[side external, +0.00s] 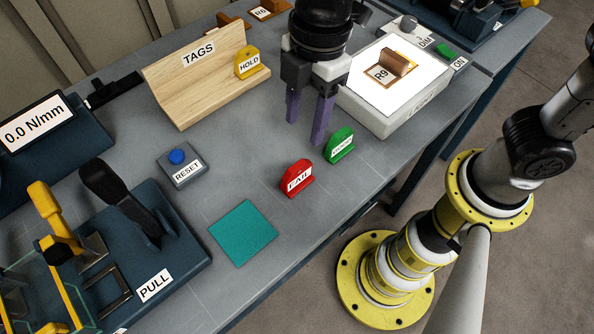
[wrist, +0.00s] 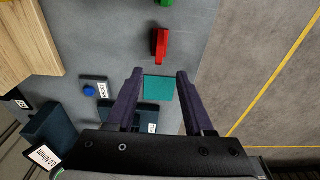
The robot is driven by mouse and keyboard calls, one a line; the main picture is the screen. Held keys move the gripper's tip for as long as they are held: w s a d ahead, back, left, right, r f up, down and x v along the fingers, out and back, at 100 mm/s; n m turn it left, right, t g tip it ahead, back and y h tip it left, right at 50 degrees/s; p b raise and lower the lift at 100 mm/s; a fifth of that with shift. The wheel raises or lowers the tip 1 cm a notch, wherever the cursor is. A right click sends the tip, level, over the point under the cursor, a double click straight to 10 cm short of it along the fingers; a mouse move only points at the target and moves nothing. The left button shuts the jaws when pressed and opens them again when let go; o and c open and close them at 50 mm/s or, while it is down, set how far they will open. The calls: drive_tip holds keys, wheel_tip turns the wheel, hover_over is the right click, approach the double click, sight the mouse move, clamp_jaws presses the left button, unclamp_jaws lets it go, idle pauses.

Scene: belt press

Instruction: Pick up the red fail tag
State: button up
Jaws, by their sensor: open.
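The red fail tag (side external: 297,178) stands upright on the grey bench, its white FAIL label facing the side camera. In the wrist view the red tag (wrist: 160,45) lies beyond my fingertips, near the top middle. My gripper (side external: 308,130) is open and empty, with two purple fingers pointing down above the bench, up and to the right of the red tag in the side view. In the wrist view my gripper (wrist: 159,72) has its fingers spread on both sides of the picture's middle. Nothing is between them in contact.
A green tag (side external: 339,145) stands just right of the red one. A yellow HOLD tag (side external: 247,63) sits on the wooden TAGS stand (side external: 190,80). A teal square (side external: 243,232), a RESET button box (side external: 181,165) and a lit white box (side external: 375,112) are nearby.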

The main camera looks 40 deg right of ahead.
sight(298, 165)
drive_tip(key=f, duration=0.4)
drive_tip(key=a+f, duration=0.1)
drive_tip(key=f, duration=0.8)
drive_tip(key=shift+a+f, duration=0.15)
drive_tip(key=shift+a, duration=0.15)
clamp_jaws()
